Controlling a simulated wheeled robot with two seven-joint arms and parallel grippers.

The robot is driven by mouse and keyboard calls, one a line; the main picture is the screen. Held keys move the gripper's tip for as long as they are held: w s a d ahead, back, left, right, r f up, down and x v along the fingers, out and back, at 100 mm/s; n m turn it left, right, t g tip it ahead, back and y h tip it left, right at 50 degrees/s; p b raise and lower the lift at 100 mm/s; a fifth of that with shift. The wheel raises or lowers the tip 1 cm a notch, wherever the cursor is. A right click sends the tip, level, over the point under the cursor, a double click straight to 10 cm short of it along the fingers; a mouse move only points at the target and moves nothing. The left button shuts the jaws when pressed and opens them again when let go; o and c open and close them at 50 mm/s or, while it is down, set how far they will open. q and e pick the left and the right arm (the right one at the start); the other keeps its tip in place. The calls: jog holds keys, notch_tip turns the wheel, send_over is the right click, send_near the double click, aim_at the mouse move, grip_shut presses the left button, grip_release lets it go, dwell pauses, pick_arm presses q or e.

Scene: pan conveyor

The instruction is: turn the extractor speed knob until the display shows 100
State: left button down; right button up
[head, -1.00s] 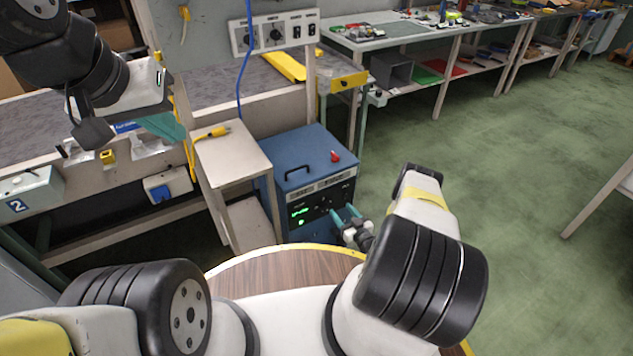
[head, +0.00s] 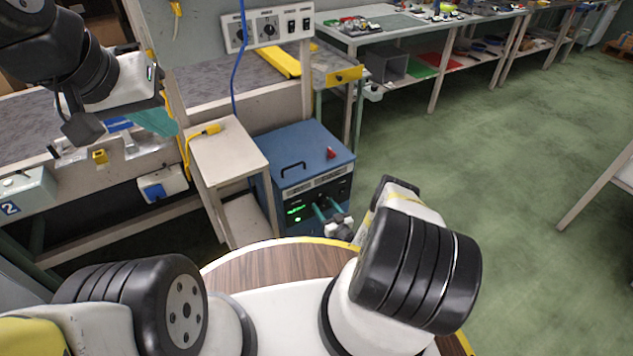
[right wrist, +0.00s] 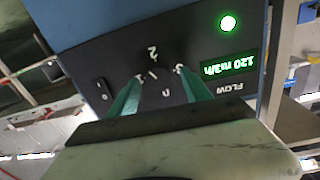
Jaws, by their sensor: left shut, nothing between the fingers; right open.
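The blue extractor unit (head: 318,148) stands on the floor. Its dark front panel carries a lit green display (head: 296,211). In the right wrist view the display (right wrist: 230,65) appears upside down and reads 120 m3/h. The dark speed knob (right wrist: 156,66) has small numerals around it. My right gripper (head: 322,210) is at the panel. Its two teal fingers are apart, one on each side of the knob in the wrist view; whether they touch it I cannot tell. My left gripper (head: 160,122) is shut and empty, high above the bench at left.
A small beige table (head: 228,152) with a yellow-handled tool (head: 205,131) stands left of the unit. A red object (head: 331,153) lies on the unit's top. A grey-topped bench with switches (head: 268,28) is behind.

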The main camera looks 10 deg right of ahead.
jog(key=shift+c, duration=0.3)
grip_shut()
jog(key=n, duration=0.5)
jog(key=shift+f, duration=0.1)
jog(key=shift+o, duration=0.3)
grip_release()
jog(key=shift+s, duration=0.1)
jog(key=v, duration=0.7)
jog(key=shift+s, duration=0.35)
